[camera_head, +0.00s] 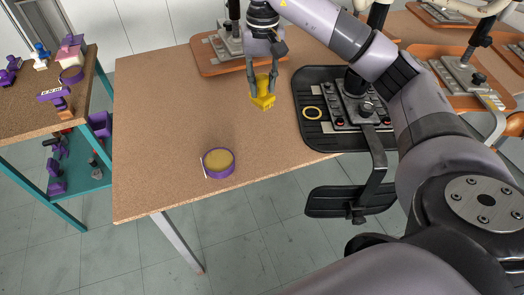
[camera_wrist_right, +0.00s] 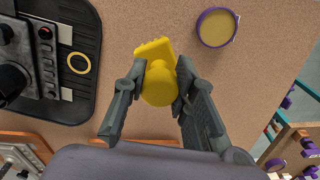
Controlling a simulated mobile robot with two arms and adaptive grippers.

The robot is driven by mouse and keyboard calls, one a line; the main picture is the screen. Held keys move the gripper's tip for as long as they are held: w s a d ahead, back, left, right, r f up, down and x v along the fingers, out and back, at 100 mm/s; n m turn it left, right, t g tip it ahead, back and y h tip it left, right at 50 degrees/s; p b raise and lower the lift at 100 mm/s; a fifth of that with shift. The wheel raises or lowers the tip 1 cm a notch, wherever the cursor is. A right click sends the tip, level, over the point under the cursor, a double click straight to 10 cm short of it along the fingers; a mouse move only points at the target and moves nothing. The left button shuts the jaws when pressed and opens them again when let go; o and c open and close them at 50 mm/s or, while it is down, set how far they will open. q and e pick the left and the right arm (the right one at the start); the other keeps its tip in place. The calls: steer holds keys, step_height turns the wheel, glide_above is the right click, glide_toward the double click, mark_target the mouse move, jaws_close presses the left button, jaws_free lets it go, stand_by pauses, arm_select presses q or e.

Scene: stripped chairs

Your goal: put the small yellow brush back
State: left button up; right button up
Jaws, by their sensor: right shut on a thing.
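The small yellow brush (camera_head: 263,93) is held by my right gripper (camera_head: 264,82) over the back part of the cork-topped table (camera_head: 150,150). In the right wrist view the brush (camera_wrist_right: 158,78) sits between the two fingers of my right gripper (camera_wrist_right: 155,88), with its toothed edge pointing away from the palm. Whether the brush touches the table or hangs just above it is hard to tell. My left gripper does not show.
A round purple container (camera_head: 218,163) with a tan inside stands near the table's front. A black chair base (camera_head: 305,85) with a yellow ring (camera_head: 312,114) lies to the right. A teal-framed side table (camera_head: 95,175) with purple items stands left. The table's left side is clear.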

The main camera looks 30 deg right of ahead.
mark_target(262, 95)
step_height(262, 95, down, 6)
steer(key=shift+a+r+b, duration=0.1)
steer(key=shift+r+b, duration=0.15)
steer(key=shift+b, duration=0.15)
step_height(262, 95, down, 14)
steer(key=shift+f+p, duration=0.1)
steer(key=shift+p, duration=0.95)
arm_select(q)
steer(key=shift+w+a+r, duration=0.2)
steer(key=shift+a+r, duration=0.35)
arm_select(e)
steer(key=shift+w, duration=0.1)
steer(key=shift+f+b, duration=0.2)
steer(key=shift+b, duration=0.1)
steer(key=o, duration=1)
steer(key=shift+r, duration=0.1)
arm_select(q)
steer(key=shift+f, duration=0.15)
